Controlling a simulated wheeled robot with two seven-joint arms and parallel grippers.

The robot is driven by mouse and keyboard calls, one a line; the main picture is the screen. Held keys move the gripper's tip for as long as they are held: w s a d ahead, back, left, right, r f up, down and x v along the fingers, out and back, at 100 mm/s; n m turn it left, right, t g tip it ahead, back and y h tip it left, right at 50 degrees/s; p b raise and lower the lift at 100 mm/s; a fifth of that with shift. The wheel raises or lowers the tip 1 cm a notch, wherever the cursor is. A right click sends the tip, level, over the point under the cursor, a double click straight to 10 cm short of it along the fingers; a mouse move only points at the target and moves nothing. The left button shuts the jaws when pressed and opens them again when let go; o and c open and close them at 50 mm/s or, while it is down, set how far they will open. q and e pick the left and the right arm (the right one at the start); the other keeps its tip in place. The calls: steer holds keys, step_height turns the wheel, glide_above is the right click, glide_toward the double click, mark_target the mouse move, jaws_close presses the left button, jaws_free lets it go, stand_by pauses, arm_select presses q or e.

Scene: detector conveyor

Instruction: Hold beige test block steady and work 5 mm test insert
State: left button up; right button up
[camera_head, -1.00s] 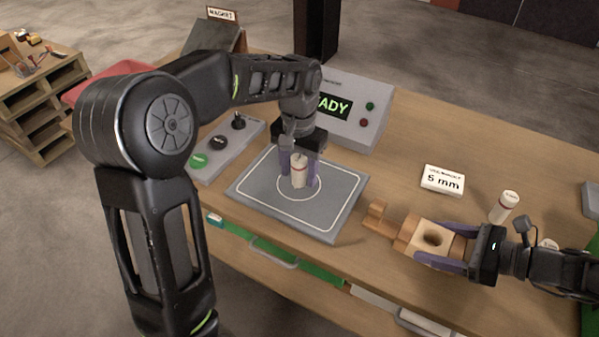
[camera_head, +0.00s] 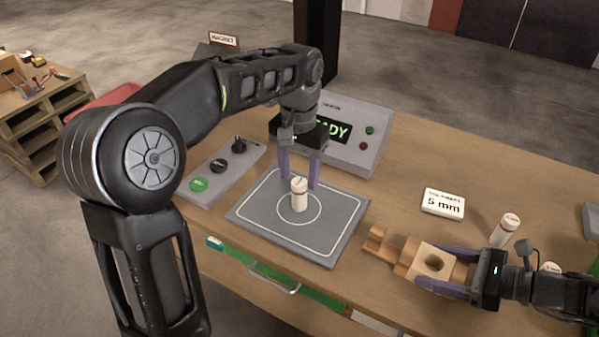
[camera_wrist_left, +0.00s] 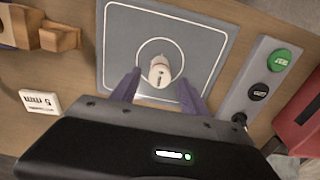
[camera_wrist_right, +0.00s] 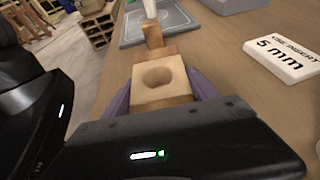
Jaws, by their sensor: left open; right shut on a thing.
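The beige test block (camera_head: 434,262) has a round hole in its top. It sits among wooden pieces at the table's front right. My right gripper (camera_head: 446,268) is shut on the block from the right. The hole looks empty in the right wrist view (camera_wrist_right: 158,77). A white cylindrical insert with a red band (camera_head: 299,196) stands upright in the circle on the grey pad (camera_head: 246,208). My left gripper (camera_head: 299,178) is open, with its fingers above and behind this insert, apart from it. Its size marking is not legible.
A white "5 mm" card (camera_head: 443,204) lies behind the block. A grey box (camera_head: 350,137) with a "READY" display stands behind the pad. A button panel (camera_head: 222,168) is to the left.

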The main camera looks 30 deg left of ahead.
arm_select(q)
steer(key=shift+o, duration=0.5)
steer(key=shift+r, duration=0.1)
steer(key=shift+d+r, duration=0.1)
steer(key=shift+r, duration=0.25)
steer(key=s+d+r+n+t+y, duration=0.2)
steer(key=s+d+r+n+t, duration=0.1)
steer(key=r+n, duration=0.3)
steer(key=shift+s+r+n+t+y, duration=0.4)
steer(key=shift+s+n, duration=0.15)
steer(key=shift+n, duration=0.05)
steer(key=shift+x, duration=3.45)
